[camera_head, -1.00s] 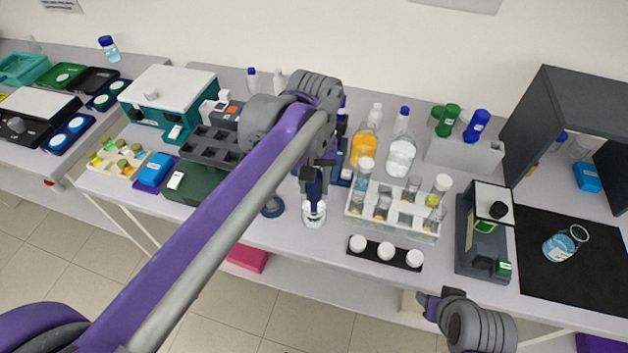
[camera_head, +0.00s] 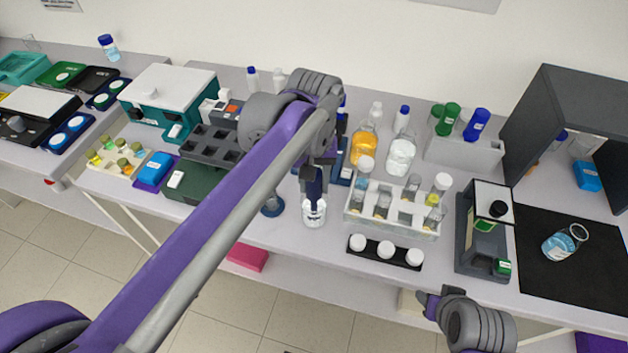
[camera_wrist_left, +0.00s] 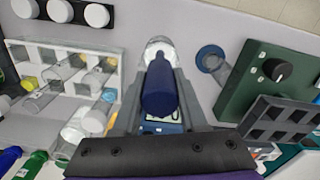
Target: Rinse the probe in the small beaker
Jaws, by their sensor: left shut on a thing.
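My left gripper (camera_head: 316,164) is shut on the dark blue probe (camera_head: 314,183), which hangs upright over the small beaker (camera_head: 314,215). The beaker is clear glass with a white label and stands near the table's front edge. In the left wrist view the dark blue probe (camera_wrist_left: 160,88) lies between the fingers, with the beaker (camera_wrist_left: 158,46) just past its lower end. The probe's tip is at or inside the beaker mouth; its depth is hard to tell. My right gripper (camera_head: 429,304) is at the front edge, away from the beaker; its jaw opening is unclear.
A white rack (camera_head: 392,221) with several vials stands right of the beaker, and a black strip (camera_head: 385,252) with white caps lies in front of it. A round blue base (camera_head: 272,207) is close on the left.

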